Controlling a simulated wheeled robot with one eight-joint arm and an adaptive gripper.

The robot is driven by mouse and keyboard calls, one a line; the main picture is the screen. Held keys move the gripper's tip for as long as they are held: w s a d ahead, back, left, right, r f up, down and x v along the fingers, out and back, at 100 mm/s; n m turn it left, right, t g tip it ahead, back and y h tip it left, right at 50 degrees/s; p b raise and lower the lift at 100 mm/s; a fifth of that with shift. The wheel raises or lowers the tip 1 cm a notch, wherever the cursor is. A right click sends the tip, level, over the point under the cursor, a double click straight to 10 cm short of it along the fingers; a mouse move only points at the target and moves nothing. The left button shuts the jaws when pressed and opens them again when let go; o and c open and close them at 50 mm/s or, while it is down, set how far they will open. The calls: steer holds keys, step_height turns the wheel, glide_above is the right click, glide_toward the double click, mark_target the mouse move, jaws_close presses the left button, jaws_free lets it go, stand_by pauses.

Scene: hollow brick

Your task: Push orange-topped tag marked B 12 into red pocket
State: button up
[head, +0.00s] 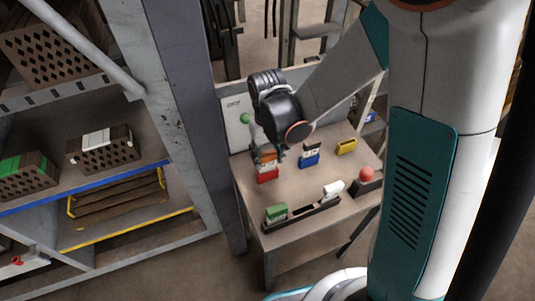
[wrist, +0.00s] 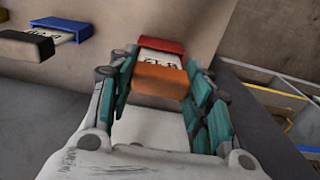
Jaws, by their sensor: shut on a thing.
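The tag with an orange top (wrist: 160,80) is between the fingers of my gripper (wrist: 158,95) in the wrist view. Its white face carries dark upside-down lettering that looks like B 12. The red pocket (wrist: 162,45) is at the tag's far end, in line with it. The white face shows between orange top and red pocket; how deep the tag sits is unclear. In the head view the orange top (head: 266,158) is right above the red pocket (head: 267,177) on the table, with my gripper (head: 268,147) over it, partly hidden by my wrist.
A blue pocket (head: 309,161) with a black-topped tag (head: 312,145) stands to the right, then a yellow pocket (head: 346,146). A dark rack (head: 300,215) at the front holds a green-topped tag (head: 276,211) and a white-topped one (head: 333,189).

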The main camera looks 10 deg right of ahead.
steer(key=shift+f+b, duration=0.35)
steer(key=shift+f, duration=0.15)
steer(key=o, duration=1.1)
steer(key=shift+o, duration=0.2)
steer(key=shift+r, duration=0.15)
step_height(320, 180, up, 12)
steer(key=shift+s, duration=0.1)
